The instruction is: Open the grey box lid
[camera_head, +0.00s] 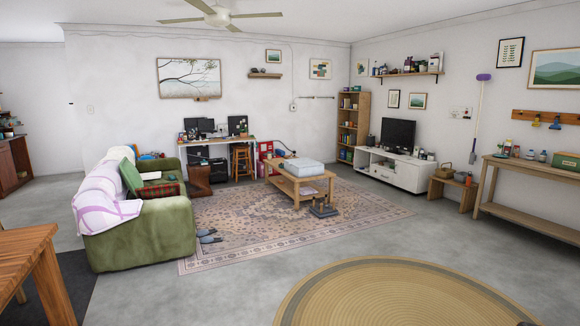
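A light grey box-like thing (304,168) with a pale flat top lies on the low wooden coffee table (323,183) in the middle of the room. It may be the grey box; its top looks closed, but it is too small to make out a lid seam or hinge. My gripper is not in view.
The coffee table stands on a patterned rug (243,219), with a small dark object (323,208) and slippers (208,236) on the rug. A green sofa (140,236) is at left. A round woven mat (390,292) lies in front; grey floor between is clear.

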